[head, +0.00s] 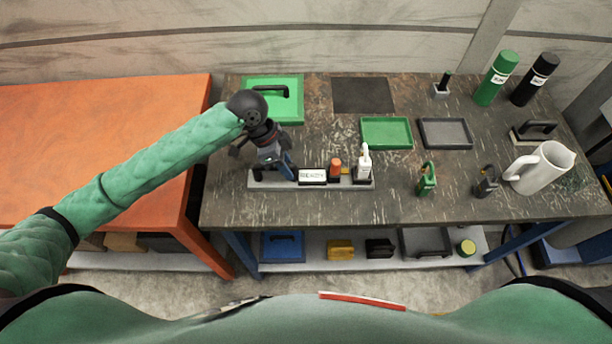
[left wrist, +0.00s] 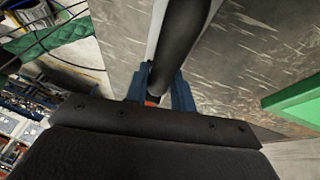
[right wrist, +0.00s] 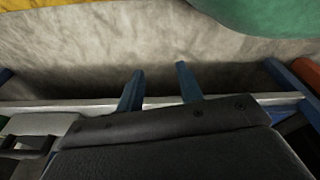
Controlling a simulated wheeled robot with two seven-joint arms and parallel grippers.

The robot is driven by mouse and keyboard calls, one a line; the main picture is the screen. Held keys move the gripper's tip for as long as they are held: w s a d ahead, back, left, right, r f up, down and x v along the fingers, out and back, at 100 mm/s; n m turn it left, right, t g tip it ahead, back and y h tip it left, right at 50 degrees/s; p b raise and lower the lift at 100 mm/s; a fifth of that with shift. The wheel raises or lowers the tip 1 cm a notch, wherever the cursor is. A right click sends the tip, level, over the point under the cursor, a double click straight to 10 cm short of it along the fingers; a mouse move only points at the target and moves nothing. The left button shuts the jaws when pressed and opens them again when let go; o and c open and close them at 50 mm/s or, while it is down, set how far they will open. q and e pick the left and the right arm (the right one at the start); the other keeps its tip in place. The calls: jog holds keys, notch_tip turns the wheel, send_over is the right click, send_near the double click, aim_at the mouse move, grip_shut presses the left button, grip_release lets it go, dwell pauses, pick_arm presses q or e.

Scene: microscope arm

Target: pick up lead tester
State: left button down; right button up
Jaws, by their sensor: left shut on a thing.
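My left gripper (head: 286,173) is at the left part of the long grey rack (head: 267,184) on the dark table. In the left wrist view its blue fingers (left wrist: 160,92) are shut on a black rod-shaped thing (left wrist: 185,38), which I take to be the lead tester. A small orange patch (left wrist: 152,100) shows between the fingers. In the head view the gripper mostly hides what it holds, and I cannot tell whether that is clear of the rack. My right gripper (right wrist: 158,85) is open and empty, away from the table top.
The rack also bears a white label block (head: 312,176), an orange-topped item (head: 335,168) and a white bottle (head: 364,163). Behind are a green case (head: 258,112), a green tray (head: 386,133) and a grey tray (head: 445,133). A white jug (head: 540,168) stands at right.

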pick_arm(q)
jog(key=shift+s+f, duration=0.1)
jog(key=shift+s, duration=0.05)
pick_arm(e)
jog(key=shift+d+f, duration=0.15)
jog(key=shift+d, duration=0.05)
